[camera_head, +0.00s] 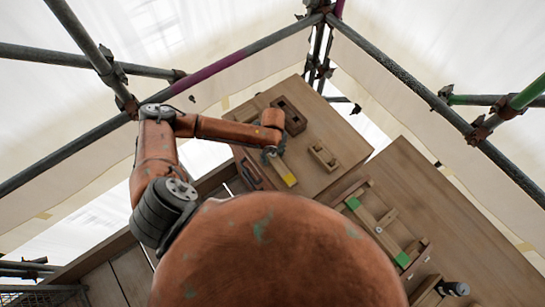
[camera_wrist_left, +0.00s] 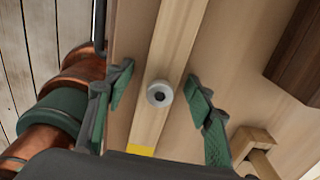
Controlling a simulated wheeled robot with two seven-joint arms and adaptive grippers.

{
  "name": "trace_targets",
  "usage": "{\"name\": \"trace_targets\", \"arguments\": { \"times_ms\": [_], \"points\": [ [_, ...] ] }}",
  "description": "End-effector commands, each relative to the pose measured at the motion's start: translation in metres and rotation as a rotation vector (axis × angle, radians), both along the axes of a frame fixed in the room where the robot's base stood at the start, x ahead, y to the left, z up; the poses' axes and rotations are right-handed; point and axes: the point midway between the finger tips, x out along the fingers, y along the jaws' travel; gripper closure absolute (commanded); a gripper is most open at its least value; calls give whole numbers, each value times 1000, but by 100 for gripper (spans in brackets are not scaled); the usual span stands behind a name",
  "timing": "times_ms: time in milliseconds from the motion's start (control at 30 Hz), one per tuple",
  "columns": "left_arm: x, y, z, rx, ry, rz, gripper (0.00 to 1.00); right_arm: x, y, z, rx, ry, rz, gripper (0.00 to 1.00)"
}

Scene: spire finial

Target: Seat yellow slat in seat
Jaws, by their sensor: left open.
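The yellow slat is a pale wooden strip with a yellow end (camera_head: 289,179), lying on the wooden table. In the left wrist view it shows as a long strip (camera_wrist_left: 174,40) with a round grey knob (camera_wrist_left: 159,94) and a yellow band at the near end. My left gripper (camera_head: 272,152) is over the slat. In the wrist view its green-padded fingers (camera_wrist_left: 160,95) are open, one on each side of the knob and apart from it. A light slotted block (camera_head: 323,157) and a dark recessed block (camera_head: 288,115) are on the same table; I cannot tell which is the seat.
A second table (camera_head: 470,225) at the right holds a green-marked slat (camera_head: 380,226) and small wooden pieces. A dark handle-like item (camera_head: 250,170) lies left of the yellow slat. Scaffold poles (camera_head: 400,85) and pale sheeting surround the place. The table's right part is fairly clear.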

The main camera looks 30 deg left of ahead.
Motion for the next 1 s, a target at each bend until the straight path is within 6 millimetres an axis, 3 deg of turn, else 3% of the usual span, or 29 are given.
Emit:
{"name": "trace_targets", "arguments": {
  "times_ms": [733, 1000],
  "points": [
    [0, 0, 1, 0, -1, 0, 100, 0, 1, 0, 1, 0, 0, 60],
    [1, 0, 2, 0, -1, 0, 100, 0, 3, 0, 3, -1, -1, 60]
  ]
}}
